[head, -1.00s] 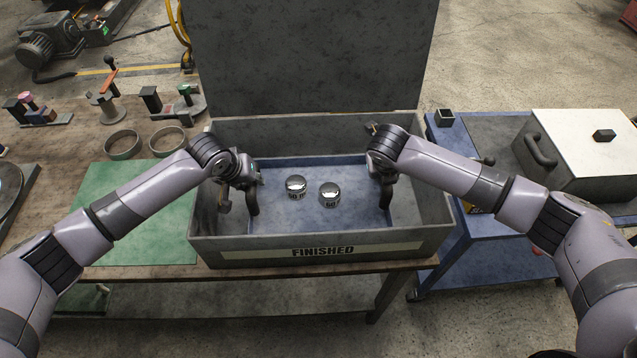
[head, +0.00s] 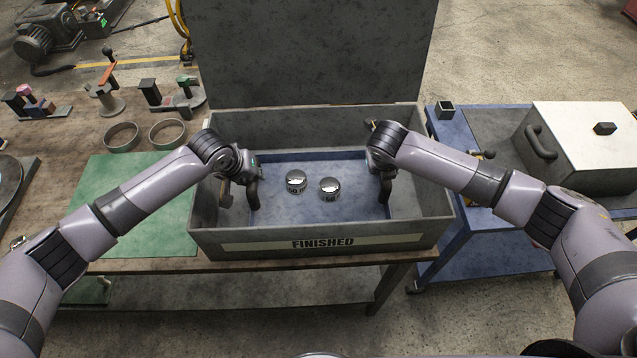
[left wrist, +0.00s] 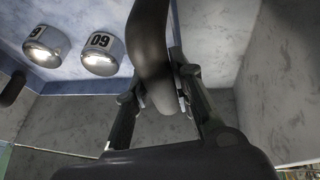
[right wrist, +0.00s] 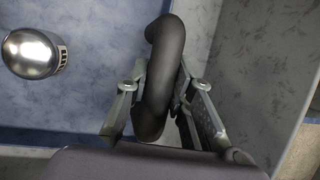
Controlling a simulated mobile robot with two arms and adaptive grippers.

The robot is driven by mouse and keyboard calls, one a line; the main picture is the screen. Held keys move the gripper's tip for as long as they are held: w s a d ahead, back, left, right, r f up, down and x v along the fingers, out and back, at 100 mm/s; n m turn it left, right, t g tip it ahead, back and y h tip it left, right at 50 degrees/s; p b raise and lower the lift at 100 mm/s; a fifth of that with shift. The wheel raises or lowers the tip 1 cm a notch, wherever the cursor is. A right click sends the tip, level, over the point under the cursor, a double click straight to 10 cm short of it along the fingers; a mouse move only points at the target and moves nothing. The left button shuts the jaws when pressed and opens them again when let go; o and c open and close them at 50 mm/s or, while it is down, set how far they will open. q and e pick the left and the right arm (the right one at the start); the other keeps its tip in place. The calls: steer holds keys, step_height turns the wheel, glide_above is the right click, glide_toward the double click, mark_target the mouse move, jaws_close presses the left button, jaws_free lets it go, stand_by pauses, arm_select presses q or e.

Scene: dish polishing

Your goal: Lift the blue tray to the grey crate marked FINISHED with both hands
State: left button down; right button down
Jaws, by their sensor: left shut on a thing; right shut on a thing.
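The blue tray (head: 325,206) is inside the grey crate marked FINISHED (head: 222,248), with two polished metal pieces (head: 296,181) (head: 330,189) on it. My left gripper (head: 250,190) is shut on the tray's black left handle (left wrist: 152,50). My right gripper (head: 384,180) is shut on the black right handle (right wrist: 163,75). In the left wrist view, both metal pieces show on the tray with black number marks. One shows in the right wrist view (right wrist: 32,53). The crate walls hide the tray's underside, so I cannot tell whether it touches the crate floor.
The crate's raised lid (head: 312,55) stands behind it. A blue cart (head: 490,250) with a white-lidded box (head: 585,140) stands right.

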arm_select(q)
steer(key=shift+w+r, duration=0.15)
steer(key=shift+r, duration=0.15)
arm_select(e)
steer(key=shift+w+r, duration=0.15)
steer(key=shift+r, duration=0.1)
arm_select(q)
steer(key=c, duration=1.3)
jaws_free()
steer(key=shift+f, duration=0.1)
steer(key=shift+c, duration=0.2)
steer(key=shift+s+f, duration=0.35)
arm_select(e)
steer(key=shift+s+f, duration=0.2)
steer(key=shift+f, duration=0.05)
arm_select(q)
steer(key=v, duration=1.2)
steer(key=shift+w+r, duration=0.2)
steer(key=shift+w, duration=0.05)
arm_select(e)
steer(key=shift+r, duration=0.15)
steer(key=c, duration=1.8)
jaws_free()
steer(key=shift+c, duration=0.2)
steer(key=o, duration=0.4)
steer(key=shift+s, duration=0.15)
steer(key=shift+o, duration=0.6)
arm_select(q)
steer(key=shift+s, duration=0.1)
